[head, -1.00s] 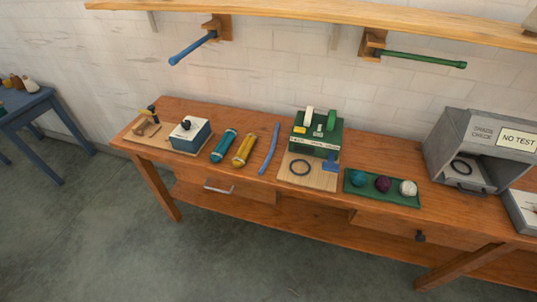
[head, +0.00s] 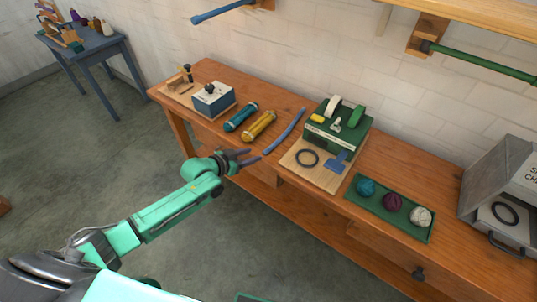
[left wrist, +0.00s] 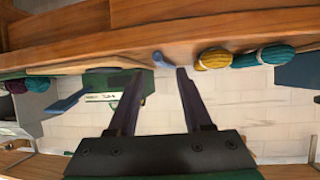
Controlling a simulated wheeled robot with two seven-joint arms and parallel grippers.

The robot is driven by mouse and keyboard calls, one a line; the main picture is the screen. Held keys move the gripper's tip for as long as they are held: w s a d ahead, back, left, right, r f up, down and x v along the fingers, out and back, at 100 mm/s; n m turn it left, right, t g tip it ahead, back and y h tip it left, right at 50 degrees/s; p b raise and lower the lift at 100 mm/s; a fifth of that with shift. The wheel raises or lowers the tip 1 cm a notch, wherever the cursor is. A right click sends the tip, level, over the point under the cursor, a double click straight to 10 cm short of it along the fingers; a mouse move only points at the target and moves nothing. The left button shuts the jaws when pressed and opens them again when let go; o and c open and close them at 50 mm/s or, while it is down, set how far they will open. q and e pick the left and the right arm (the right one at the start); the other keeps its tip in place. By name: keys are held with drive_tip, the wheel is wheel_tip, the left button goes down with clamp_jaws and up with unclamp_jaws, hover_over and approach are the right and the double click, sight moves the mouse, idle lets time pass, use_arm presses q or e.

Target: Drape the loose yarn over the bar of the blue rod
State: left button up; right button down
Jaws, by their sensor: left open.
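The loose yarn (head: 287,130) is a long blue strand lying on the wooden bench, right of a yellow skein (head: 259,126). Its near end (left wrist: 161,60) shows at the bench edge in the left wrist view. The blue rod (head: 222,12) sticks out from the wall above the bench, with nothing on its visible bar; its mount is partly cut off at the top. My left gripper (head: 247,157) is open and empty, at the bench's front edge close to the yarn's near end. In the left wrist view, its fingers (left wrist: 160,75) stand apart on either side of that end. My right gripper is not in view.
A teal skein (head: 241,117) lies left of the yellow one. A green machine (head: 337,128) and a board with a dark ring (head: 307,158) stand right of the yarn. A green tray (head: 415,231) holds yarn balls. A green rod (head: 485,62) is on the wall at right.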

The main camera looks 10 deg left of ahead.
use_arm(q)
drive_tip(key=b+x, duration=0.4)
drive_tip(key=x, duration=0.2)
drive_tip(key=shift+d+f+b, duration=0.2)
drive_tip(key=shift+d+b, duration=0.15)
drive_tip(key=shift+w, duration=0.2)
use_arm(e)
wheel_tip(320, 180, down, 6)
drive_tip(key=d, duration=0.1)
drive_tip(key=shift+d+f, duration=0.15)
